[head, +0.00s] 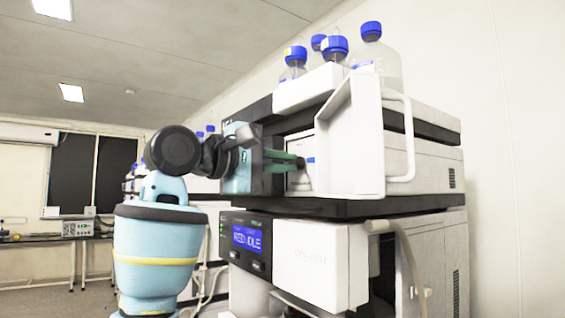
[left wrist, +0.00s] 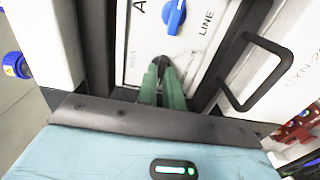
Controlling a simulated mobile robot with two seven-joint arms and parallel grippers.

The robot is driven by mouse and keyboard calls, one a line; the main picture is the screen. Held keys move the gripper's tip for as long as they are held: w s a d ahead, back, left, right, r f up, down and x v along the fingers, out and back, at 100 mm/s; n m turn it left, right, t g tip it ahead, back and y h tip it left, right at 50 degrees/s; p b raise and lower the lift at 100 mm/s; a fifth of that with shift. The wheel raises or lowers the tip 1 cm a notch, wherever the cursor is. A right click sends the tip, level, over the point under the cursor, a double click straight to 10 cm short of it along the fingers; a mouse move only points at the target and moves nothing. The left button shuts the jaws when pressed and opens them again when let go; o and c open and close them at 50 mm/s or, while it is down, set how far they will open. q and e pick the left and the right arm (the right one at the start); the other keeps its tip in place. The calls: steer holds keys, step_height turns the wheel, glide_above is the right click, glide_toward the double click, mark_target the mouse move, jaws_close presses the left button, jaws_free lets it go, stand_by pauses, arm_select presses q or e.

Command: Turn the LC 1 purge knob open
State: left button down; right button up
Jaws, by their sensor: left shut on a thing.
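My left gripper (head: 301,162) reaches from the left into the open front bay of the instrument stack. Its green fingers show in the left wrist view (left wrist: 162,72), shut on a small dark knob (left wrist: 160,59) low on a white panel (left wrist: 205,25). I take this for the purge knob; its label is not readable and the fingers hide most of it. A blue knob (left wrist: 173,16) with a pointer sits just above the fingertips, apart from them, beside the word LINE. It shows as a small blue spot in the head view (head: 311,160). My right gripper is not in view.
A white door (head: 355,140) with a handle (head: 409,140) stands open right of the bay. Blue-capped bottles (head: 375,62) stand on top. Below are a module with a lit blue display (head: 247,238) and a hose (head: 408,262).

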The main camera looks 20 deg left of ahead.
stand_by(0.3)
arm_select(q)
steer(key=c, duration=1.5)
jaws_free()
steer(key=shift+c, duration=0.2)
steer(key=v, duration=0.8)
steer(key=shift+w, duration=0.1)
